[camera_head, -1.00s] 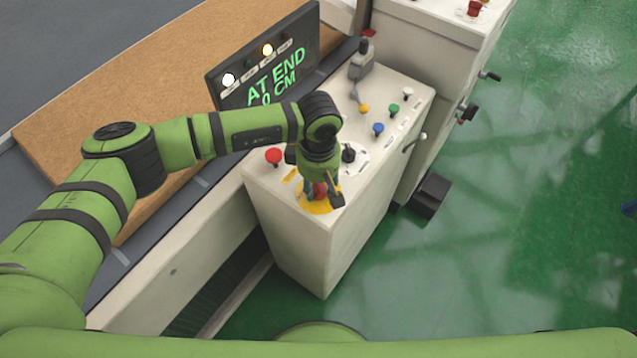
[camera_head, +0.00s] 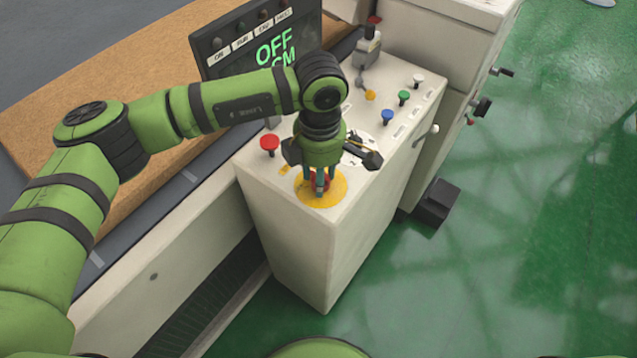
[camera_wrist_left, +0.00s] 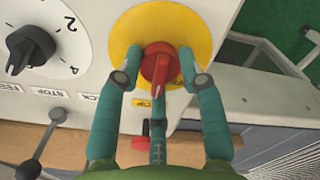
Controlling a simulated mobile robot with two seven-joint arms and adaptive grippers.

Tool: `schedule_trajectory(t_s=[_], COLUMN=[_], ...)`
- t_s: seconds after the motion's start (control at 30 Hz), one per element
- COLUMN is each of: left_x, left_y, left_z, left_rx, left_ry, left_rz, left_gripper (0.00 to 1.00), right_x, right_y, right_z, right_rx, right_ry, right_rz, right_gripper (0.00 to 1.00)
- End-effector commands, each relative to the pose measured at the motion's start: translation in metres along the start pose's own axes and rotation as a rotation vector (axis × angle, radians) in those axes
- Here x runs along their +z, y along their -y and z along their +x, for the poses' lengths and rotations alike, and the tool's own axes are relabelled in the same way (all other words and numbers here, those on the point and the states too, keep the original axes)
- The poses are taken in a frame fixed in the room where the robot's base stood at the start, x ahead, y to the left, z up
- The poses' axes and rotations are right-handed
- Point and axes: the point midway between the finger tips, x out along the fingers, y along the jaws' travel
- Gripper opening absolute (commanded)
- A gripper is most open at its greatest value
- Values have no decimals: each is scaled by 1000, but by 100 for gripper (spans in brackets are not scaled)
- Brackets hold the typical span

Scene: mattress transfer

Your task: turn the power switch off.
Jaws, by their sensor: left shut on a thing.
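The power switch is a red rotary knob (camera_wrist_left: 157,66) on a round yellow plate (camera_head: 337,194), near the front corner of the control box's top. In the left wrist view the knob's white mark points toward the bottom of the picture. My left gripper (camera_head: 320,186) reaches down onto the switch and hides most of it in the head view. In the wrist view its teal fingers (camera_wrist_left: 161,58) are shut on the red knob, one on each side. The display (camera_head: 262,42) reads "OFF" and its row of lamps is dark; my arm covers its lower part.
The pale control box (camera_head: 300,235) also carries a red button (camera_head: 269,143), a black dial (camera_wrist_left: 30,48) and blue, green and white buttons. A joystick (camera_head: 369,45) stands at its back. A tan mattress (camera_head: 120,75) lies left. Green floor is open at right.

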Motion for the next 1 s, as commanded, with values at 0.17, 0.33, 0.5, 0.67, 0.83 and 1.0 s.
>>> schedule_trajectory(t_s=[0.17, 0.33, 0.5, 0.67, 0.83, 1.0], left_x=[4, 4, 4, 4, 4, 4], left_y=[5, 4, 4, 4, 4, 4], left_z=[10, 10, 9, 8, 6, 5], left_rx=[-11, -11, -12, -13, -14, -14], left_ry=[6, 6, 6, 4, 5, 4], left_rz=[-157, -319, -471, -594, -694, -759], left_gripper=[6, 6, 6, 6, 6, 6], right_x=[3, 4, 6, 7, 8, 9], right_y=[1, 2, 2, 2, 2, 2], right_z=[31, 52, 70, 83, 93, 99], right_rx=[-1, -1, -1, -1, -1, -1], right_ry=[0, 0, -1, -1, -1, -1], right_rz=[0, 0, 0, 0, 0, 0], right_gripper=[50, 50, 50, 50, 50, 50])
